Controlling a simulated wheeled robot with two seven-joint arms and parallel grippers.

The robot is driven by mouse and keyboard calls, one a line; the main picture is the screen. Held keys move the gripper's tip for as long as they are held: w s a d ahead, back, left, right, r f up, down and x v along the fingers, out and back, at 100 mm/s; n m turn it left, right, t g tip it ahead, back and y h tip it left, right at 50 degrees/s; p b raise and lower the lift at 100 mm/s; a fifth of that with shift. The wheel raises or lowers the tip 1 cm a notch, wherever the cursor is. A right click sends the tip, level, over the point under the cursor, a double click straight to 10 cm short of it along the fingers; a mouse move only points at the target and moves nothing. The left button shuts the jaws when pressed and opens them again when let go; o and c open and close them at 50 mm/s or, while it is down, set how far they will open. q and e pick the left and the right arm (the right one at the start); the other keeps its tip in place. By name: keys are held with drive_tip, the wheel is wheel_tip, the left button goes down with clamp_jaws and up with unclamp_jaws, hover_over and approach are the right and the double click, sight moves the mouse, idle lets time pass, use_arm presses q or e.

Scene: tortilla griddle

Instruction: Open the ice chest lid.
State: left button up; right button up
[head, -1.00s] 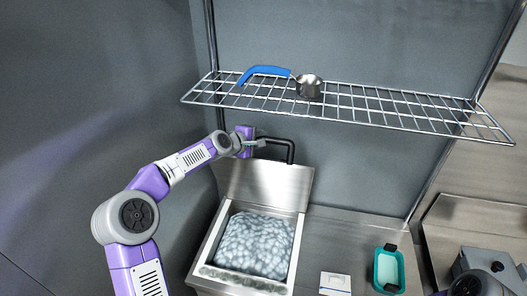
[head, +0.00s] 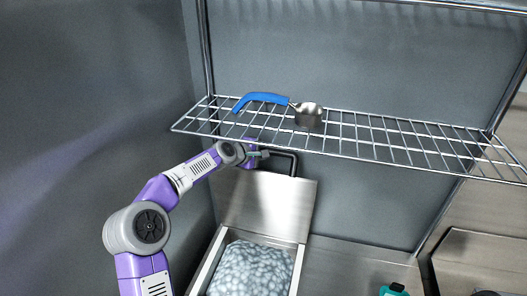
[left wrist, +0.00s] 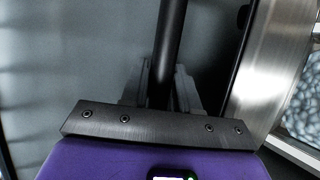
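The ice chest lid (head: 268,205) stands raised at the back of the ice chest (head: 209,262), its inner metal face showing. The chest is open, with ice (head: 250,271) inside. The lid's black bar handle (head: 294,160) sticks out behind its top edge, and the bar also shows in the left wrist view (left wrist: 170,40). My left gripper (head: 264,154) is at the handle, just below the wire shelf. In the left wrist view its fingers (left wrist: 163,88) lie close on either side of the bar, shut on it. My right gripper is not in view.
A wire shelf (head: 370,143) hangs close above the lid and my left gripper. A metal scoop with a blue handle (head: 265,99) lies on it. A teal container (head: 393,290) is at the bottom edge. A grey wall is close on the left.

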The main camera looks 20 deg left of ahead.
use_arm(q)
drive_tip(key=shift+o, duration=1.2)
drive_tip(key=shift+w+a, duration=0.1)
drive_tip(key=shift+w, duration=0.2)
drive_tip(key=shift+o, duration=0.7)
drive_tip(key=shift+w+f, duration=0.15)
drive_tip(key=shift+w, duration=0.25)
drive_tip(key=shift+s, duration=0.3)
drive_tip(key=shift+s+a+r, duration=0.1)
drive_tip(key=shift+s+r, duration=0.15)
drive_tip(key=shift+s, duration=0.05)
drive_tip(key=shift+s+a+r+b, duration=0.1)
drive_tip(key=shift+s+a+b, duration=0.05)
drive_tip(key=shift+s+b, duration=0.2)
drive_tip(key=b+v, duration=0.2)
drive_tip(key=v, duration=0.2)
drive_tip(key=shift+s+a+r, duration=0.15)
drive_tip(key=shift+s, duration=0.1)
drive_tip(key=shift+s+r, duration=0.3)
drive_tip(key=shift+s, duration=0.15)
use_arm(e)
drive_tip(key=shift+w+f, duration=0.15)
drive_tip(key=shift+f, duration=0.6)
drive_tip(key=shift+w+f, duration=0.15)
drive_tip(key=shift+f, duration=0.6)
use_arm(q)
drive_tip(key=shift+a, duration=0.1)
